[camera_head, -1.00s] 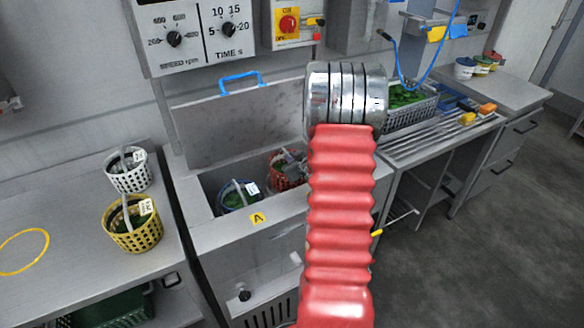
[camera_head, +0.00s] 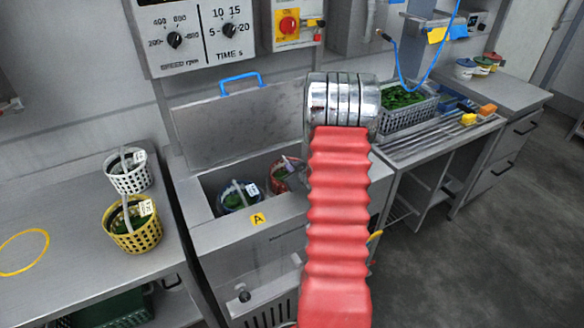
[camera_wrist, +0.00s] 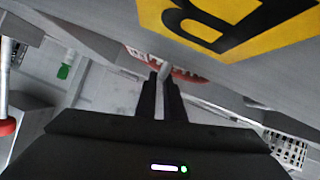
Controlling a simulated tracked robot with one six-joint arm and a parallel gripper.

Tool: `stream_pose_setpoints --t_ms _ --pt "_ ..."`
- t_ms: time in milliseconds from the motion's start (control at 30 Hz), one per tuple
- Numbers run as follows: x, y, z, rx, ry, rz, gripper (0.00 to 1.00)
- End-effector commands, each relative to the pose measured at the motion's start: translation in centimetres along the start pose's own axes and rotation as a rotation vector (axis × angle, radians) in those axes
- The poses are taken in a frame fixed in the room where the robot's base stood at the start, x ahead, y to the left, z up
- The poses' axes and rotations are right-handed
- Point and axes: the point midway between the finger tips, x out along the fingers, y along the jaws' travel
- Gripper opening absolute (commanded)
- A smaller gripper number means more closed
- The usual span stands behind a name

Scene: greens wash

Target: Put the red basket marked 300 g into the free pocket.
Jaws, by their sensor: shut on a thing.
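The red basket (camera_head: 281,176) is in the open steel tub, at the right of the part I see; my arm covers its right side. I cannot tell whether it touches the tub floor, and its mark is not readable. In the wrist view my gripper (camera_wrist: 167,90) is shut on the pale handle of the red basket, whose red rim (camera_wrist: 136,54) shows past a grey edge. In the head view the gripper is mostly hidden behind my arm. A blue basket (camera_head: 232,197) with greens and a white tag sits left of the red one in the tub.
The tub's front rim carries a yellow A label (camera_head: 258,219); a yellow B label (camera_wrist: 226,22) is close in the wrist view. A raised lid (camera_head: 235,120) stands behind. White (camera_head: 130,178) and yellow baskets (camera_head: 135,238) stand on the left counter.

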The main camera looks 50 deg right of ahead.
Motion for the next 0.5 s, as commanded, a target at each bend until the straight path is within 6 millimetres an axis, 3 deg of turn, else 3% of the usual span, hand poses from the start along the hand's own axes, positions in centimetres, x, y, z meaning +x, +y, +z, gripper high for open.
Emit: stream_pose_setpoints --t_ms 500 --pt "0.37 -0.12 0.55 0.0 0.003 0.001 0.0"
